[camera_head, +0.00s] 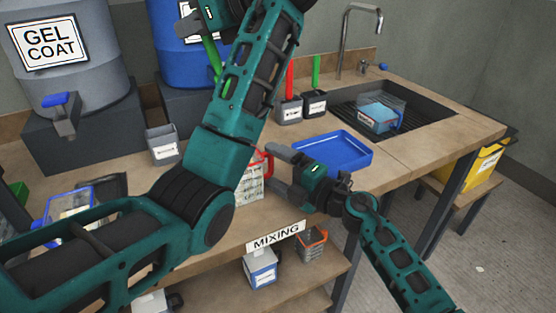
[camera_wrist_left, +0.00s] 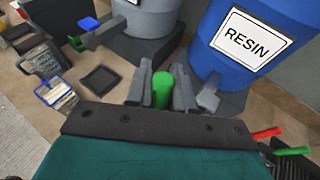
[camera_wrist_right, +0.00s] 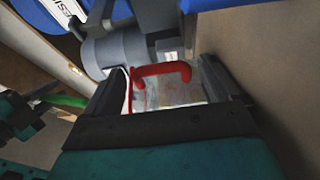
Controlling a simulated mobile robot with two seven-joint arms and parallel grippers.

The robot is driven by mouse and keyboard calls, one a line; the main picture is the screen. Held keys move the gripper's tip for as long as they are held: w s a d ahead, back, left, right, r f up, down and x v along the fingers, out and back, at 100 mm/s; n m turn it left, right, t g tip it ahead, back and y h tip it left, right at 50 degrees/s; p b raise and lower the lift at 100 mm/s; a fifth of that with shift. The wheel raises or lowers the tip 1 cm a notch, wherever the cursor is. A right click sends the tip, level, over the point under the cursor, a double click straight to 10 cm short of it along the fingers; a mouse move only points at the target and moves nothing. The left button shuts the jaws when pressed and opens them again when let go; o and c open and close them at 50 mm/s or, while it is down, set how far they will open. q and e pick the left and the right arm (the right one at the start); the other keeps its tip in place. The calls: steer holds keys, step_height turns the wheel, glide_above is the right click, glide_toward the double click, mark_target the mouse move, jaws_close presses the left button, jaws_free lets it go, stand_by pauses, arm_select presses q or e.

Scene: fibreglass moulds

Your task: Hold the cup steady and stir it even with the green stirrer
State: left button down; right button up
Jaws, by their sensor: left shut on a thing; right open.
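The cup (camera_head: 249,190) is clear with a red handle (camera_head: 268,163) and stands on the bench, partly hidden behind my left arm. In the right wrist view the cup (camera_wrist_right: 180,94) and its red handle show between the fingers. My right gripper (camera_head: 274,173) is open, with its fingers either side of the handle; contact cannot be told. My left gripper (camera_head: 197,20) is shut on a green stirrer (camera_head: 213,58), raised above the bench at the top of the head view. The stirrer (camera_wrist_left: 162,89) also shows between the fingers in the left wrist view. The cup's contents are not clear.
A blue tray (camera_head: 335,152) lies right of the cup. Dark holders (camera_head: 315,103) with a red and another green stick stand behind, near the sink (camera_head: 420,108). A grey gel coat drum (camera_head: 65,55) and blue resin drum (camera_wrist_left: 245,45) stand at the back. A grey container (camera_head: 163,146) stands left.

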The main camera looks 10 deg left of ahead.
steer(key=c, duration=1.2)
stand_by(0.6)
